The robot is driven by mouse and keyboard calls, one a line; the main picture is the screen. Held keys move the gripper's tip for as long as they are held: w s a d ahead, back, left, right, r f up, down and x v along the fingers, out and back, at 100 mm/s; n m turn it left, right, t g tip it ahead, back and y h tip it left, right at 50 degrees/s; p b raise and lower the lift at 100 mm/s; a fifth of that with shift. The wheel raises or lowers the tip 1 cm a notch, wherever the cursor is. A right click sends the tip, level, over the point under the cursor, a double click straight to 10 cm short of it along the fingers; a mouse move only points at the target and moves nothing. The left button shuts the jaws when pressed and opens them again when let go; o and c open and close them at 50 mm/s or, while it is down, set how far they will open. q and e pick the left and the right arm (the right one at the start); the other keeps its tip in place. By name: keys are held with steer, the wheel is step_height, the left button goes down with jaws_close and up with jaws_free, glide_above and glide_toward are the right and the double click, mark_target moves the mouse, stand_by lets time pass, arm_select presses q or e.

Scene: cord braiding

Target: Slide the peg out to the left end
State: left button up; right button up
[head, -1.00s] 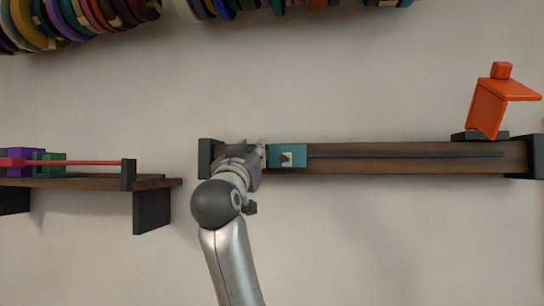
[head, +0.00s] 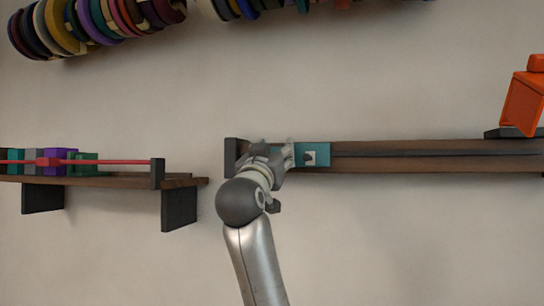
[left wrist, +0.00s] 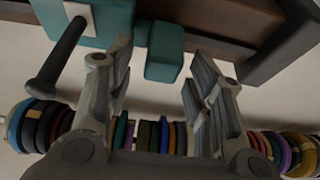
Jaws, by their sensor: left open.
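A teal block (head: 323,150) sits on a wooden rail with a dark slot, close to the rail's left end. A short dark peg (head: 308,156) sticks out of a white square on its face; the peg also shows in the left wrist view (left wrist: 58,60), left of my fingers. My left gripper (head: 289,154) is just left of the block. In the left wrist view its fingers are open, with a small teal tab (left wrist: 165,50) showing between them. I cannot tell whether they touch it. My right gripper is not in view.
The wooden rail (head: 420,164) has a dark end bracket (head: 231,157) at left. A shelf (head: 130,183) at left holds colored blocks and a red rod (head: 120,162). Spools (head: 95,20) hang above. An orange piece (head: 524,100) stands at right. The wall below the rail is clear.

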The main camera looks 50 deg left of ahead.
arm_select(q)
steer(key=v, duration=1.2)
steer(key=shift+w, duration=0.15)
